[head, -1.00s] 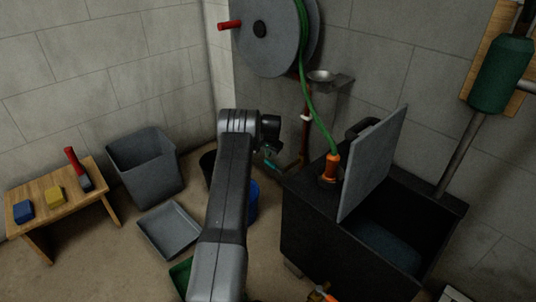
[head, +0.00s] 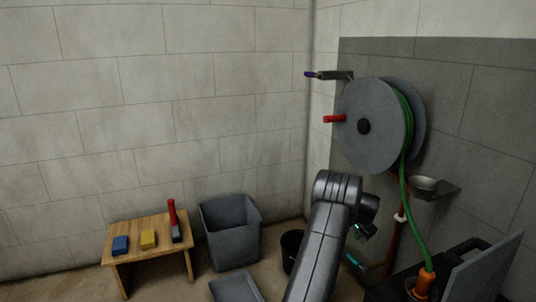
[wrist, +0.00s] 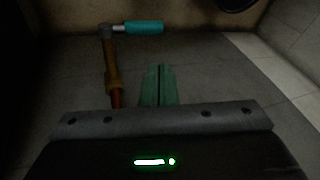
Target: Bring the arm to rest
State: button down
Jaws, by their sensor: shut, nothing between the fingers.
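My arm (head: 325,235) rises from the bottom of the head view and bends over at its top. My gripper (head: 362,231) is partly hidden behind the wrist, and a bit of green shows there. In the wrist view the two green fingers of my gripper (wrist: 158,86) lie together, shut with nothing between them. Beyond them a pipe (wrist: 109,70) with a teal-handled lever (wrist: 144,27) shows at the upper left, apart from the fingers.
A hose reel (head: 375,125) with a green hose (head: 408,190) hangs on the right wall. A black tank with a raised grey lid (head: 485,272) stands at lower right. A wooden bench (head: 150,228), a grey bin (head: 231,232), a tray (head: 236,288) and a black bucket (head: 291,249) stand left of my arm.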

aim_at(351, 255)
jog(key=b+x, duration=0.4)
jog(key=x, duration=1)
jog(key=shift+b, duration=0.4)
jog(key=shift+r, duration=0.15)
jog(key=p+v, duration=0.5)
jog(key=v, duration=1)
jog(key=b+x, duration=0.5)
jog(key=x, duration=1)
jog(key=shift+s, duration=0.1)
jog(key=s+r+p, duration=0.1)
jog(key=p, duration=0.1)
jog(key=s+d+r+p, duration=0.1)
jog(key=r+p, duration=0.1)
jog(key=s+r+p, duration=0.1)
jog(key=s+p, duration=0.1)
jog(key=shift+s+d+r, duration=0.1)
jog(key=shift+d+r, duration=0.2)
jog(key=shift+r, duration=0.1)
jog(key=shift+s+d+r+p, duration=0.1)
jog(key=shift+s+d+p, duration=0.05)
jog(key=shift+s+p, duration=0.35)
jog(key=shift+s+d+r+p, duration=0.1)
jog(key=shift+s+d+p, duration=0.1)
jog(key=shift+s+p, duration=0.3)
jog(key=shift+s, duration=0.1)
